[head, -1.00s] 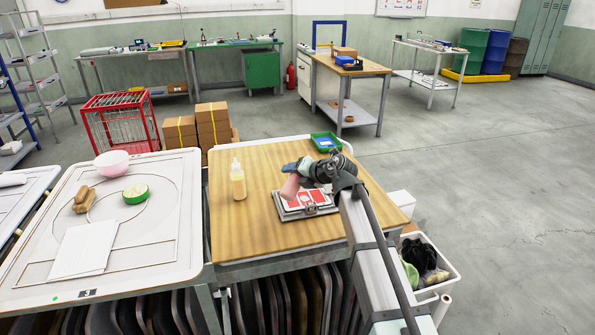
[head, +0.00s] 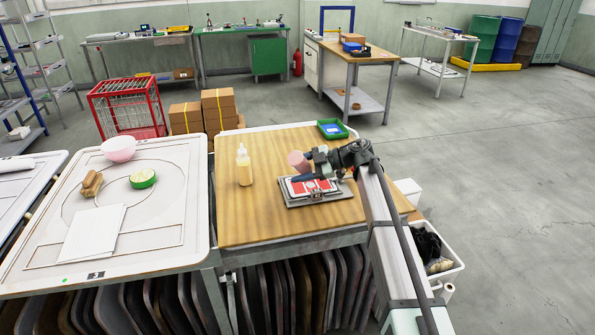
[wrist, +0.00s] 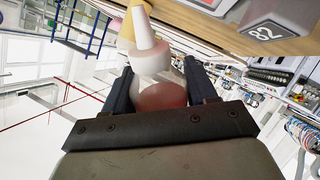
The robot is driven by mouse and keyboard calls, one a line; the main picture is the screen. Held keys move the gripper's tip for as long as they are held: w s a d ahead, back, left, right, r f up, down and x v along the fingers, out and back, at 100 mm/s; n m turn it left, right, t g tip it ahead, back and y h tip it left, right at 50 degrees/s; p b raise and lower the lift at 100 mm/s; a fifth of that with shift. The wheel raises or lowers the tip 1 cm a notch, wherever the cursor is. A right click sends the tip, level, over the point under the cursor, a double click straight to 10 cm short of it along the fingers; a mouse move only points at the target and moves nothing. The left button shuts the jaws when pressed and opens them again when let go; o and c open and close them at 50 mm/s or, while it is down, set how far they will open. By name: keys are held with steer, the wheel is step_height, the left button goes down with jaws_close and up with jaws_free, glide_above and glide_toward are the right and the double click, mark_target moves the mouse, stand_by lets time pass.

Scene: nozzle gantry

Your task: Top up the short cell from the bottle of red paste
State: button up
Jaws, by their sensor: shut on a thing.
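My gripper (wrist: 160,90) is shut on the bottle of red paste, whose pinkish body (wrist: 160,97) sits between the dark fingers. Its white cap and cone nozzle (wrist: 145,32) point away from the palm, toward the table side of the wrist view. In the head view the pink bottle (head: 299,161) is tipped above the far left part of a grey fixture (head: 325,198); its nozzle is hidden there. The fixture holds a plate with red areas (head: 302,187) and white marks. Which cell is short is too small to tell.
A pale yellow bottle (head: 244,168) stands upright left of the fixture. A green tray (head: 332,129) lies at the table's back edge. The wooden table (head: 260,220) is clear in front. A white side table (head: 150,215) holds a bowl, a green-edged round item and sheets.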

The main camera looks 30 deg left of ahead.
steer(key=shift+w+m, duration=0.15)
steer(key=shift+m, duration=0.15)
stand_by(0.5)
steer(key=shift+o, duration=1.2)
steer(key=c, duration=0.5)
steer(key=shift+c, duration=0.2)
steer(key=o, duration=0.5)
steer(key=shift+c, duration=0.7)
